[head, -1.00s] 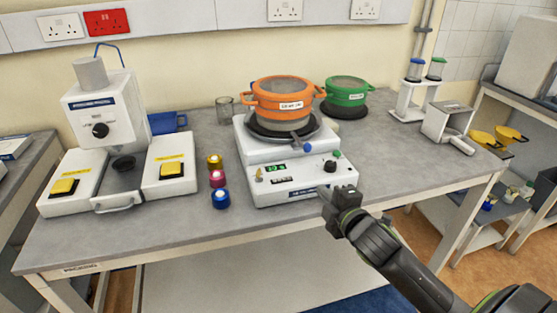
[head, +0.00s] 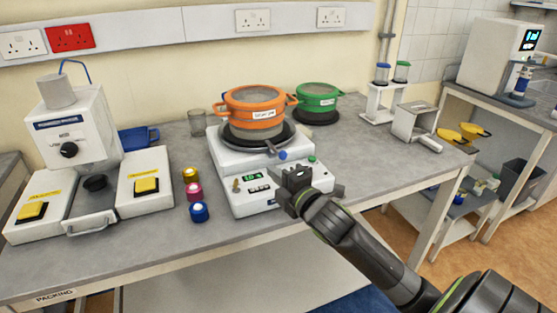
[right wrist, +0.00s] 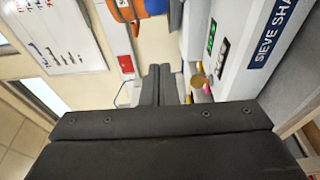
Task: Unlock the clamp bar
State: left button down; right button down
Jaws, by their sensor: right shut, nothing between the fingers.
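The sieve shaker (head: 240,199) is a white box on the bench with an orange pot-like sieve (head: 256,117) on its dark round top. A lever with a blue knob (head: 282,155), which looks like the clamp bar's handle, sticks out below the sieve at the front right. My right gripper (head: 292,177) is shut and empty, in front of the right part of the shaker's control panel, just below the blue knob. It hides the panel's black dial. The right wrist view shows the closed fingers (right wrist: 160,85) beside the shaker's labelled front (right wrist: 262,45). My left gripper is not in view.
Gold, pink and blue-topped small jars (head: 198,212) stand left of the shaker. A white press-like machine (head: 75,140) with yellow buttons is further left. A green pot (head: 316,98) stands behind right. The bench's right part (head: 375,158) is mostly clear.

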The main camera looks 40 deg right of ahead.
jog(key=w, duration=0.5)
jog(key=shift+w+r+p, duration=0.1)
jog(key=shift+p, duration=0.25)
jog(key=shift+w+d, duration=0.2)
jog(key=shift+d, duration=0.1)
jog(key=shift+s+d+p, duration=0.25)
jog(key=shift+d+p, duration=0.05)
jog(key=shift+d, duration=0.25)
jog(key=shift+s+d+p, duration=0.2)
jog(key=shift+d+p, duration=0.05)
jog(key=shift+d, duration=0.25)
jog(key=shift+s+d, duration=0.3)
jog(key=shift+d, duration=0.2)
